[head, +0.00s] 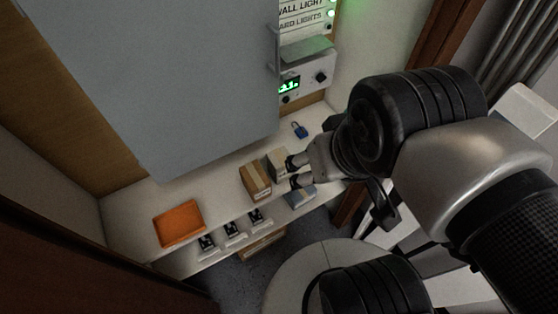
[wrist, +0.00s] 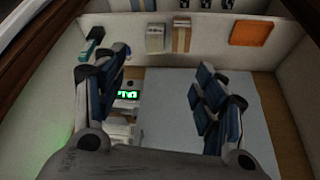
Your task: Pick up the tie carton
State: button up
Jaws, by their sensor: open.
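Two small cartons stand side by side on the white shelf, and I cannot read a label that marks either as the tie carton. One is a brown carton (head: 255,181) with a pale tape strip, also in the wrist view (wrist: 181,37). The other is a grey-beige carton (head: 278,162), right of it in the head view and left of it in the wrist view (wrist: 155,38). My gripper (head: 292,172) is open and empty, its fingertips showing close to the grey-beige carton's right side in the head view. In the wrist view its fingers (wrist: 160,80) are spread wide below both cartons.
An orange tray (head: 180,222) lies at the shelf's left. A blue padlock (head: 299,130) lies behind the cartons, and a blue-grey box (head: 299,197) sits near the front edge. Several black-and-white fittings (head: 232,230) line the front. A large grey panel (head: 190,80) overhangs the shelf.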

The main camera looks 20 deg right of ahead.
aim_at(277, 166)
jog(key=l+u, duration=0.1)
jog(key=u, duration=1.1)
jog(key=k+l+u, duration=0.35)
jog(key=k, duration=0.15)
jog(key=j, duration=0.1)
